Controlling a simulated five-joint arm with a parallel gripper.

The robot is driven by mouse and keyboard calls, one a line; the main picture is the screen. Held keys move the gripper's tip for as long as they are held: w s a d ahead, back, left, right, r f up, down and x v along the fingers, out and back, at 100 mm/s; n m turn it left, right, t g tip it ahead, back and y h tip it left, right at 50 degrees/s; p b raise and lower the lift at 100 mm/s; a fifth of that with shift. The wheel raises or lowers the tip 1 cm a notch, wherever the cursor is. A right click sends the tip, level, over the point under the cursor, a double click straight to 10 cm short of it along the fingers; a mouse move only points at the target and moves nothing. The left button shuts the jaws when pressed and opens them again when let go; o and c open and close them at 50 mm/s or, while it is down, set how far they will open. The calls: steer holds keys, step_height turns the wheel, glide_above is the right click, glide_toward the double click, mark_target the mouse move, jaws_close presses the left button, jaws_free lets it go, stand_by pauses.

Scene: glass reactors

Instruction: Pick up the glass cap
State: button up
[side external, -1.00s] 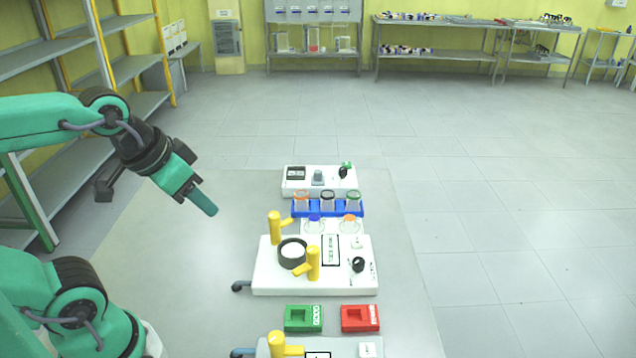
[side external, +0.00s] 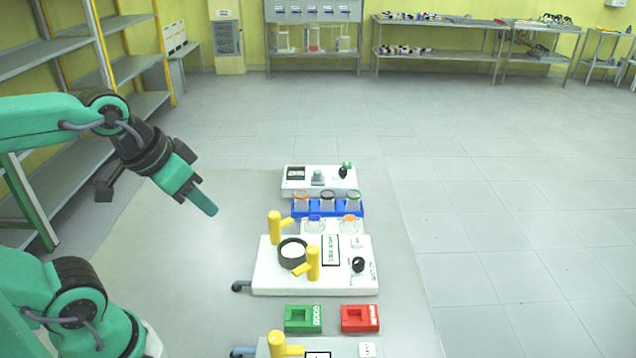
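Two glass caps stand side by side in front of the blue rack: one with a blue top (side external: 314,222) on the left and one with an orange top (side external: 350,221) on the right. Which one the task means I cannot tell. My gripper (side external: 204,203) hangs in the air to the left of the caps, pointing down and to the right, well apart from them. It holds nothing that I can see. From this angle its fingers overlap, so their opening is hidden.
A blue rack (side external: 326,211) holds several glass vessels with coloured rims. A white device (side external: 290,284) with yellow handles and a round well stands in front. Green (side external: 303,318) and red (side external: 360,318) blocks lie nearer. A white unit (side external: 300,189) stands behind. The table's left side (side external: 180,270) is clear.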

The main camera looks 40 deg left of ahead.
steer(key=shift+o, duration=0.2)
steer(key=o, duration=0.4)
steer(key=shift+w+r, duration=0.1)
steer(key=shift+w, duration=0.05)
